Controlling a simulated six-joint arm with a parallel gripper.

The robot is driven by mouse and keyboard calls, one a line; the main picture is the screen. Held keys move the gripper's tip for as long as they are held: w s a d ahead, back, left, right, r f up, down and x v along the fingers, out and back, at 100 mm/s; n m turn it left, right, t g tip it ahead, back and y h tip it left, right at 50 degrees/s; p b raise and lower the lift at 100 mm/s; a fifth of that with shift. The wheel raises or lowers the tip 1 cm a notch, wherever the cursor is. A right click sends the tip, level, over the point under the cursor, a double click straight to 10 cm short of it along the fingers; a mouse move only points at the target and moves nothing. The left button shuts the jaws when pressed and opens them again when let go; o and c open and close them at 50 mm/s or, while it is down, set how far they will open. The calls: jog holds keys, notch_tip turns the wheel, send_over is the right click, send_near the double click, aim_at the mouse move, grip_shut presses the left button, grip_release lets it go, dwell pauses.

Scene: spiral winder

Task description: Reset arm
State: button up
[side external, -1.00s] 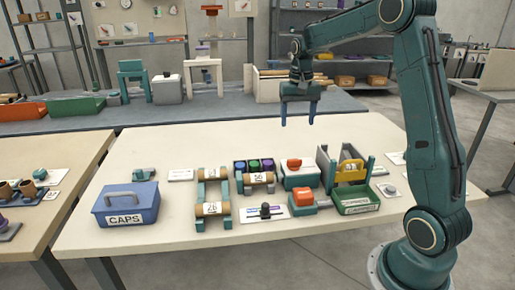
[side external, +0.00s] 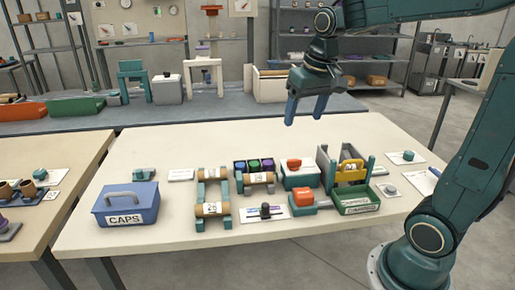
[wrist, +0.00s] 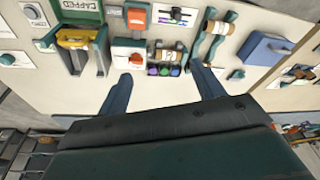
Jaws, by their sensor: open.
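My gripper (side external: 306,112) is raised above the back part of the cream table (side external: 150,150), with its two blue fingers apart and nothing between them. In the wrist view, my gripper (wrist: 160,88) shows both fingers spread, with the table items beyond them. It touches nothing on the table.
On the table stand a blue CAPS box (side external: 125,204), a teal rack with brown tubes (side external: 212,209), a box of coloured caps (side external: 253,166), red-topped blocks (side external: 302,198) and a green tray (side external: 355,200) by a yellow-handled holder (side external: 351,170). The table's back strip is clear.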

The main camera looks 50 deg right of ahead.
jog(key=s+a+f+n+t, duration=0.1)
jog(key=s+a+n, duration=0.1)
jog(key=s+a, duration=0.2)
jog(key=s+a+n+t, duration=0.1)
jog(key=s+a, duration=0.3)
jog(key=s, duration=0.5)
jog(key=shift+s+a+f+n+t+y, duration=0.35)
jog(key=shift+s+n+t+y, duration=0.05)
jog(key=shift+n, duration=0.5)
